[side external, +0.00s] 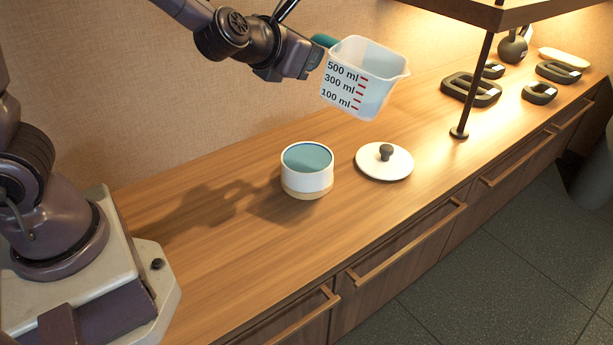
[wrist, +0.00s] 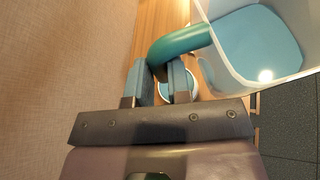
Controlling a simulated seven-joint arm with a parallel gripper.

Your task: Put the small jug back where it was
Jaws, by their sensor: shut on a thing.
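The small jug (side external: 364,80) is a clear measuring jug with 100, 300 and 500 ml marks and a teal handle. My gripper (side external: 316,62) is shut on its handle and holds it in the air above the counter, slightly tilted.
A white pot (side external: 306,172) with a teal inside and tan base stands open on the wooden counter (side external: 240,255). Its white lid (side external: 384,163) with a dark knob lies to the right. A shelf post (side external: 474,85) rises farther right, near several dark weights (side external: 470,90).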

